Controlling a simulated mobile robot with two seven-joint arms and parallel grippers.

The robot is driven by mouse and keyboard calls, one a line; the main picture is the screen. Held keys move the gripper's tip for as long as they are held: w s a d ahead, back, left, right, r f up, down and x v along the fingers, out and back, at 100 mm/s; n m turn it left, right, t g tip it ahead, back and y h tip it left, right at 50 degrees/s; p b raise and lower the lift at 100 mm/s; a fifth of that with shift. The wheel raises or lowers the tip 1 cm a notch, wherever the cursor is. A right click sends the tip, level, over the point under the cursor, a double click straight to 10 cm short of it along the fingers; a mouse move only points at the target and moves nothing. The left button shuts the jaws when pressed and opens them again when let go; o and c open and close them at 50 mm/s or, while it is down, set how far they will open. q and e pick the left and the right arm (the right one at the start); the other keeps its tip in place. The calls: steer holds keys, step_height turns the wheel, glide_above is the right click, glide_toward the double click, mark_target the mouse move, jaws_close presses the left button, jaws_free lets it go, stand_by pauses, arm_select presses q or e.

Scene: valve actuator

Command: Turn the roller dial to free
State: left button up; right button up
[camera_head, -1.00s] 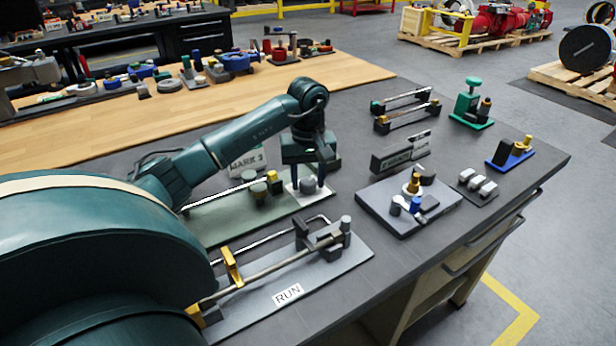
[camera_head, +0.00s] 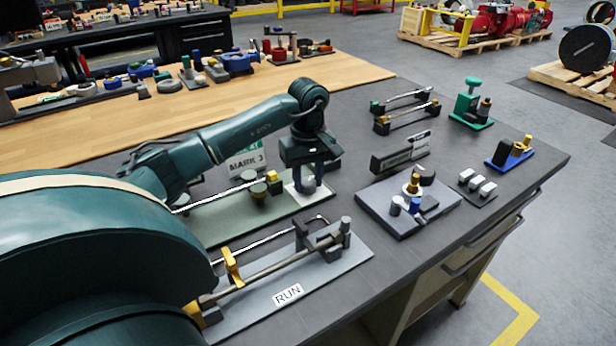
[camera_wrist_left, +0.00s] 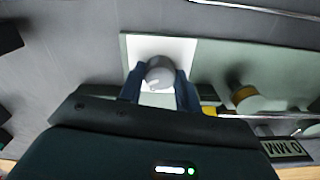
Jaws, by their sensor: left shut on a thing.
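The roller dial is a grey round knob (camera_wrist_left: 160,72) on a white square plate (camera_wrist_left: 178,46), seen in the left wrist view. My left gripper (camera_wrist_left: 160,90) is around it, with one finger on each side, shut on the knob. In the head view my left gripper (camera_head: 308,188) points down over the white plate (camera_head: 291,190) and mostly hides the knob. Any marking for "free" on the plate cannot be read. My right gripper is not in view.
The white plate is on a green board (camera_head: 215,222) with a brass-and-dark roller post (camera_head: 258,192) close beside the gripper and a MARK sign (camera_head: 246,164) behind. A grey RUN board (camera_head: 330,272) with rods stands in front. Another dial fixture (camera_head: 410,205) is at right.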

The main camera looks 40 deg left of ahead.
arm_select(q)
steer(key=n, duration=0.4)
steer(key=shift+a+n, duration=0.1)
steer(key=shift+n, duration=0.3)
steer(key=n, duration=0.3)
steer(key=shift+r+n+p, duration=0.1)
steer(key=shift+n+p, duration=0.2)
steer(key=shift+p, duration=0.1)
steer(key=n, duration=0.3)
steer(key=shift+n, duration=0.3)
steer(key=n+p, duration=0.1)
steer(key=n, duration=0.2)
steer(key=shift+n, duration=1.2)
steer(key=n+p, duration=0.1)
steer(key=n, duration=0.4)
steer(key=n+p, duration=0.1)
steer(key=n, duration=0.3)
steer(key=shift+n, duration=1.6)
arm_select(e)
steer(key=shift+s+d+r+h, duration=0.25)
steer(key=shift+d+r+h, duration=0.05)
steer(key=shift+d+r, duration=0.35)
arm_select(q)
steer(key=shift+p, duration=0.3)
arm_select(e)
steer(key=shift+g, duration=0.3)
